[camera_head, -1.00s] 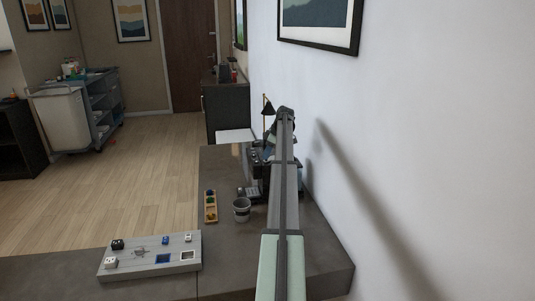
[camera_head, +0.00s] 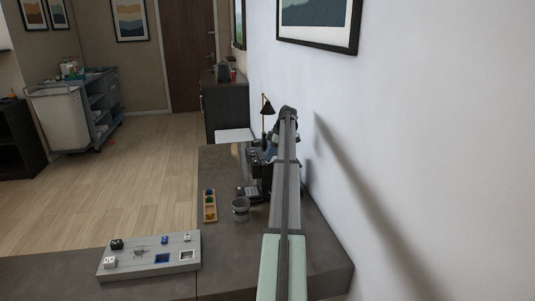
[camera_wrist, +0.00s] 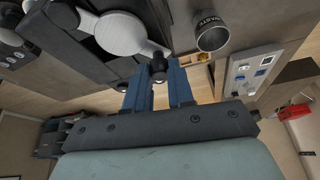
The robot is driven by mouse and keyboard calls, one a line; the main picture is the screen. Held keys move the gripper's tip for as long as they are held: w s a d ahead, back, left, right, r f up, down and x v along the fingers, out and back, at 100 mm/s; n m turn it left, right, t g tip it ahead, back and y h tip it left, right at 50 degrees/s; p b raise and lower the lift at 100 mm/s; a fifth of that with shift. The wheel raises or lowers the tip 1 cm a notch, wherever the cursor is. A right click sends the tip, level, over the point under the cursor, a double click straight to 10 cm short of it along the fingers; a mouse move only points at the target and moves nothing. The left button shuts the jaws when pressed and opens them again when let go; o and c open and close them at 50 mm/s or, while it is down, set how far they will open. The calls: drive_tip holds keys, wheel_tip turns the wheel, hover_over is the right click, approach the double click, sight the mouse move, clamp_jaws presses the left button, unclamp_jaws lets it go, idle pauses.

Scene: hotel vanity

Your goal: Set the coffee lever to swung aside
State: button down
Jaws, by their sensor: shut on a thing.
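The coffee lever (camera_wrist: 158,64) shows in the wrist view as a short arm with a dark round knob, reaching out from a pale round disc (camera_wrist: 121,34) on the dark coffee machine (camera_wrist: 75,44). My gripper (camera_wrist: 158,68) has two blue fingers, one on each side of the knob, shut on it. In the head view the coffee machine (camera_head: 257,164) stands by the wall, partly hidden behind my arm. My gripper and the lever cannot be made out clearly there.
A waste cup (camera_head: 240,209) stands on the counter in front of the machine, near a small tray (camera_head: 210,207) of coloured items. A grey board (camera_head: 150,257) with small blocks lies at the front left. A lamp (camera_head: 267,105) stands behind. The wall is close on the right.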

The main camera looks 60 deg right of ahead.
drive_tip(key=shift+s+d+n+g+y, duration=0.2)
drive_tip(key=shift+s+n+g+y, duration=0.15)
drive_tip(key=shift+s+n, duration=0.75)
drive_tip(key=shift+s+d+n+g+y, duration=0.15)
drive_tip(key=shift+s+n+g+y, duration=0.2)
drive_tip(key=shift+s+n, duration=0.75)
drive_tip(key=shift+s+d+n+g+y, duration=0.2)
drive_tip(key=shift+s+n+g, duration=0.35)
drive_tip(key=shift+n, duration=0.95)
drive_tip(key=shift+s, duration=0.15)
drive_tip(key=c, duration=1)
unclamp_jaws()
